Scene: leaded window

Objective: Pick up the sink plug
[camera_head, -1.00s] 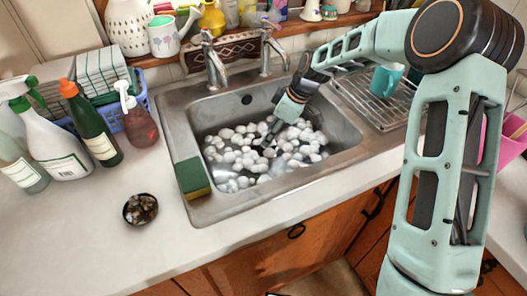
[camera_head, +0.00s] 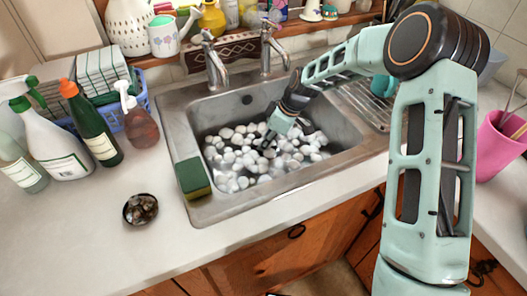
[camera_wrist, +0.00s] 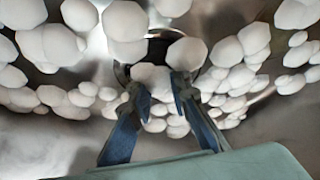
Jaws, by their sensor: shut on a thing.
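My gripper (camera_head: 267,140) reaches down into the steel sink (camera_head: 208,213) among white foam balls. In the wrist view, its two blue-grey fingers (camera_wrist: 159,88) are closed in with a gap between the tips. A dark round thing with a shiny rim, which looks like the sink plug (camera_wrist: 158,46), shows at and beyond the fingertips. White foam covers much of it, including the part between the tips, so the contact is hidden. The plug cannot be made out in the head view.
White foam (camera_head: 245,160) fills the sink floor. Taps (camera_head: 214,62) stand behind it. A green sponge (camera_head: 192,178) sits on the left rim. Bottles (camera_head: 92,125) and a small dark bowl (camera_head: 140,209) stand left. A pink cup (camera_head: 500,145) stands right.

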